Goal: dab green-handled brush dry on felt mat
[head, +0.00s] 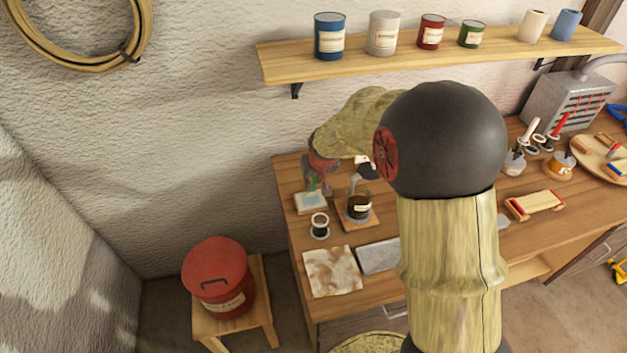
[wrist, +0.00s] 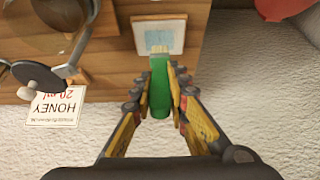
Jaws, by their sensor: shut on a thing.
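My gripper (wrist: 160,88) is shut on the green-handled brush (wrist: 161,92). In the wrist view the brush's pale tip end points at a small white-edged square pad (wrist: 179,28) with a pale blue middle. Whether the tip touches it or hovers over it I cannot tell. In the head view my gripper (head: 319,183) is above the same pad (head: 311,202), at the bench's back left. I cannot tell for sure whether this pad or the plain grey rectangle (head: 380,256) nearer the front is the felt mat.
A dark-filled jar (head: 359,206) stands on a wooden coaster right of the pad. A small spool-like pot (head: 319,226) and a stained cloth (head: 332,271) lie in front. A honey label (wrist: 55,105) shows in the wrist view.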

